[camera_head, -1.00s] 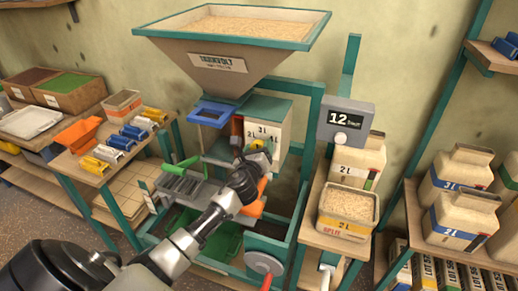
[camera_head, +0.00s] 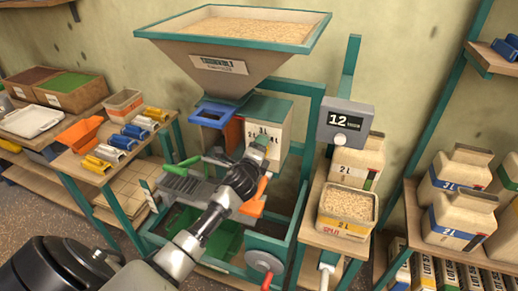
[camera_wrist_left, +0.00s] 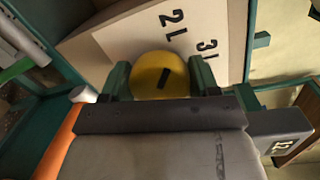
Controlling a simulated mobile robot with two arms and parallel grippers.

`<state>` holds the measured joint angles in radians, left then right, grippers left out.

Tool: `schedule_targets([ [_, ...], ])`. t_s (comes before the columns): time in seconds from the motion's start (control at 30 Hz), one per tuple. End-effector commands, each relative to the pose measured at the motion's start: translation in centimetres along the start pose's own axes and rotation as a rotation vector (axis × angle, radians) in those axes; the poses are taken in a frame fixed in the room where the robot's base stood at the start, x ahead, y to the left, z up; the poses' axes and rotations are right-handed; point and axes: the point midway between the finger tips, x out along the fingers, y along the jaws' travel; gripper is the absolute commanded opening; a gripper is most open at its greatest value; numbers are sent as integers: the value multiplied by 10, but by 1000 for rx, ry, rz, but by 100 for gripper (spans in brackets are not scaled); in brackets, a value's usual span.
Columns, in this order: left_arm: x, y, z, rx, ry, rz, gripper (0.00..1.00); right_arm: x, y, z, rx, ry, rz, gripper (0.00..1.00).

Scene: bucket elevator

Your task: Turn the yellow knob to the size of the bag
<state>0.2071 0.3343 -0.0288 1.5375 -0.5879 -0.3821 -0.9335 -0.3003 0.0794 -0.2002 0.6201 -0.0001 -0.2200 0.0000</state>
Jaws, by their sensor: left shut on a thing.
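The round yellow knob (camera_wrist_left: 150,81) with a short black mark sits between the green fingers of my left gripper (camera_wrist_left: 160,80), which is shut on it. The mark slants toward upper right in the wrist view. In the head view my left gripper (camera_head: 258,150) is at the panel front and hides the knob. A bag marked 2L (camera_head: 357,160) stands on the shelf right of the machine. My right gripper is out of view.
The hopper (camera_head: 225,65) full of grain stands above. An orange handle (camera_head: 254,201) and a green lever (camera_head: 189,161) are near my left arm.

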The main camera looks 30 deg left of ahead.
Motion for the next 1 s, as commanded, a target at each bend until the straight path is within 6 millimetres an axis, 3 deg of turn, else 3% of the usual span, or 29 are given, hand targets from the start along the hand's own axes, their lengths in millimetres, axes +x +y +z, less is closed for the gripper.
schedule_targets([
  [0.3, 0, 2, 0, -111, 9, 8, 37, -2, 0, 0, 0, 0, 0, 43],
  [0.8, 0, 3, -1, -131, 11, 9, 37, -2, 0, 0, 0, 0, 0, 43],
  [0.83, 0, 3, -1, -131, 11, 9, 62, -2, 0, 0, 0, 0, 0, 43],
  [1.0, 0, 2, 0, -130, 11, 8, 85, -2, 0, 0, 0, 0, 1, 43],
])
